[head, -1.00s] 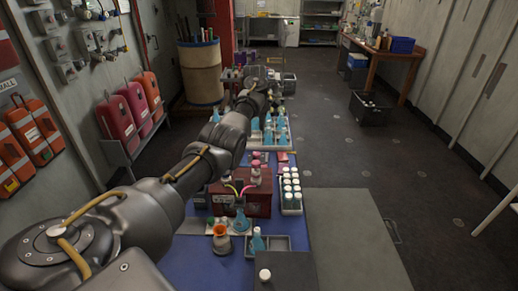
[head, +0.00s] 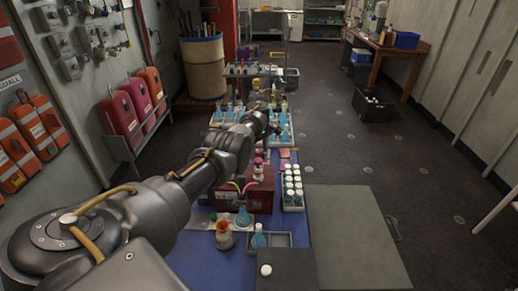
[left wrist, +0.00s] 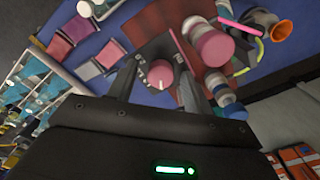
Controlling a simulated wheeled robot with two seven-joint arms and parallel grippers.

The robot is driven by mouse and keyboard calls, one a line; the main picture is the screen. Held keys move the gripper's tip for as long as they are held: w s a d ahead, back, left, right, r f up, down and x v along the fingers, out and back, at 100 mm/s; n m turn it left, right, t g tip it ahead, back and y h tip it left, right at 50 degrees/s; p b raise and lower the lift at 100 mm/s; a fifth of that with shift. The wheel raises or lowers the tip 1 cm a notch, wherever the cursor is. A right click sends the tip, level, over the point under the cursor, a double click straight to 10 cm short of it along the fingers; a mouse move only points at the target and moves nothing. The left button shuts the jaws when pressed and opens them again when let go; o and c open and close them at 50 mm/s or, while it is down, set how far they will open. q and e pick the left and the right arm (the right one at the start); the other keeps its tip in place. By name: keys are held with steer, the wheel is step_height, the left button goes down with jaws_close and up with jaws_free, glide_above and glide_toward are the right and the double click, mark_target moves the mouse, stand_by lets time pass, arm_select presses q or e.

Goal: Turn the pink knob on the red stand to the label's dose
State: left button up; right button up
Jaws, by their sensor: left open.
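In the left wrist view, the pink knob (left wrist: 159,75) sits on a dark dial plate with pale marks, too small to read. My left gripper (left wrist: 158,88) is open, with one finger on each side of the knob; I cannot tell whether they touch it. In the head view, my left gripper (head: 275,129) hangs over the far part of the blue table, and I cannot make out the knob there. A red box-like stand (head: 262,198) shows below my forearm; I cannot tell whether it carries the knob. No dose label is legible. My right gripper is not in view.
Pink-capped bottles (left wrist: 213,45) stand close beside the knob. A rack of white-capped vials (head: 292,190) stands right of the red stand. A tray with blue flasks (head: 285,128) lies near my gripper. An orange funnel (left wrist: 282,31) is at the upper right. The grey board (head: 355,235) is bare.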

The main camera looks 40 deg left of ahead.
arm_select(q)
steer(key=shift+c, duration=0.2)
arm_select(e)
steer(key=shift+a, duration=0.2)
arm_select(q)
steer(key=shift+c, duration=1.3)
steer(key=c, duration=0.7)
steer(key=shift+o, duration=0.2)
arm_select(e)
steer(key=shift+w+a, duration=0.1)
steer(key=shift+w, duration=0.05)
